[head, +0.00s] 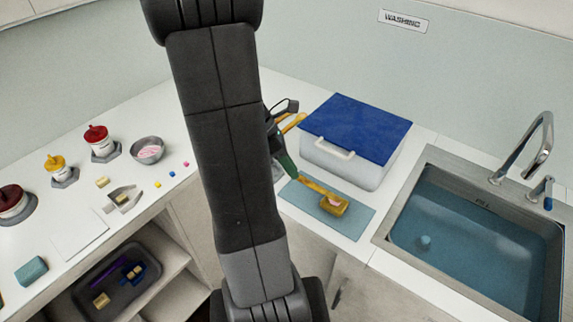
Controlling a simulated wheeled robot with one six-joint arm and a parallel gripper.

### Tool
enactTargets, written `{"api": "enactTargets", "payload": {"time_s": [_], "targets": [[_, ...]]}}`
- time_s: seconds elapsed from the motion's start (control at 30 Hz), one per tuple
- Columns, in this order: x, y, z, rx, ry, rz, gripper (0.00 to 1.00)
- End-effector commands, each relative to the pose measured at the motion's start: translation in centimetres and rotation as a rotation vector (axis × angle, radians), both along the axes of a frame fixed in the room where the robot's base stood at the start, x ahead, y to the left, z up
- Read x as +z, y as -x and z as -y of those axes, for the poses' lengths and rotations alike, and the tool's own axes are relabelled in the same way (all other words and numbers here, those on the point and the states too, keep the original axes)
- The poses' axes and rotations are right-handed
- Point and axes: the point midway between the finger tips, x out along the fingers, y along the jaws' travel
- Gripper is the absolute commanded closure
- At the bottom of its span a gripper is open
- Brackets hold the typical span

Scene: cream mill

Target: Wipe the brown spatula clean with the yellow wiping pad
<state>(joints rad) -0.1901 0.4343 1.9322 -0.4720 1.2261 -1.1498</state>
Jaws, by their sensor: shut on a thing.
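The brown spatula (318,188) lies slanted over a blue-grey mat on the right counter. Its handle runs up-left to my gripper, and its golden-brown broad end carries a pink smear. My gripper (292,172) is partly hidden behind my arm. Its green-tipped fingers point down at the handle's upper-left end and appear shut on it; the contact is small and partly hidden. I cannot clearly pick out the yellow wiping pad; it may be hidden or merge with the golden end of the spatula.
Orange-yellow handles (295,122) show beside the box. The left counter holds jars, a metal bowl (148,151) and a teal block (31,270). A dark bin (83,284) sits below.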

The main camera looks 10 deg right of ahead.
Motion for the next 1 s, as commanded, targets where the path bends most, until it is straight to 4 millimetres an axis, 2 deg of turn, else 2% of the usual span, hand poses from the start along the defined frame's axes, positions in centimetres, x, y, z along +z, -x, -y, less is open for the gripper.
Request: {"api": "enactTargets", "payload": {"time_s": [0.27, 1.0], "targets": [[0.3, 0.0, 0.0, 0.0, 0.0, 0.0, 1.0], [5.2, 0.0, 0.0, 0.0, 0.0, 0.001, 1.0]]}}
